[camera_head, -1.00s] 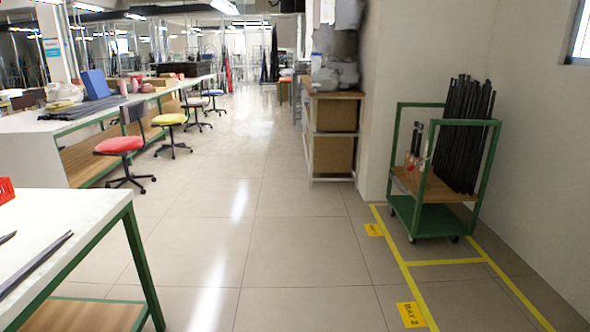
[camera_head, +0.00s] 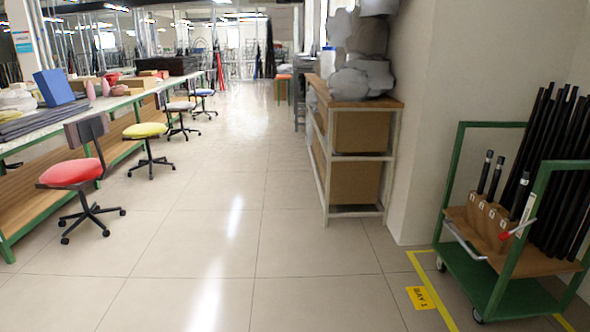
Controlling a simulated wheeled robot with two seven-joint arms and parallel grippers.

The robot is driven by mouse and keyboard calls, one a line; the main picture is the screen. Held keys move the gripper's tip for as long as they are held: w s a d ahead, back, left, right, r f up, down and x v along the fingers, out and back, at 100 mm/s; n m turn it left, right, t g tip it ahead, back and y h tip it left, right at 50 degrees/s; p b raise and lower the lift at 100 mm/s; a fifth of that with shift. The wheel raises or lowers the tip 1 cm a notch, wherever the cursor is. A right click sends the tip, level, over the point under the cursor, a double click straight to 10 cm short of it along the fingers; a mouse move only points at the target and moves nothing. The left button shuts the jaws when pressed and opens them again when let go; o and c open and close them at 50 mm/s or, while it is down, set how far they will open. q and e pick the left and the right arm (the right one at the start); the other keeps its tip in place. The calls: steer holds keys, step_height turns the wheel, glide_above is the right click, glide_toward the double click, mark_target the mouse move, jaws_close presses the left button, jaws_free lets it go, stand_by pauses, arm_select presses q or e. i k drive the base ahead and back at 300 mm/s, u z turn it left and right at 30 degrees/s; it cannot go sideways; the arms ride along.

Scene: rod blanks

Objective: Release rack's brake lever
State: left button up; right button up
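The green-framed rack (camera_head: 455,183) stands on wheels at the right, by the wall. Many long black rods (camera_head: 566,165) stand upright in it, and a few shorter rods with pale tips (camera_head: 489,172) stand in a wooden block (camera_head: 484,218) on its wooden shelf. A lever with a red end (camera_head: 505,235) and a white upper part shows at the rack's near post; it may be the brake lever, but its position is hard to tell. A pale bar (camera_head: 464,240) runs along the shelf's left side. Neither of my grippers is in view.
Yellow floor tape (camera_head: 432,290) and a yellow bay label (camera_head: 422,298) lie left of the rack. A shelf unit (camera_head: 357,155) with boxes stands behind it. Chairs (camera_head: 72,173) and a long bench (camera_head: 20,215) line the left. The middle floor is clear.

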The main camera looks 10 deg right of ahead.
mark_target(503, 236)
steer(key=i, duration=2.15)
steer(key=z, duration=2.3)
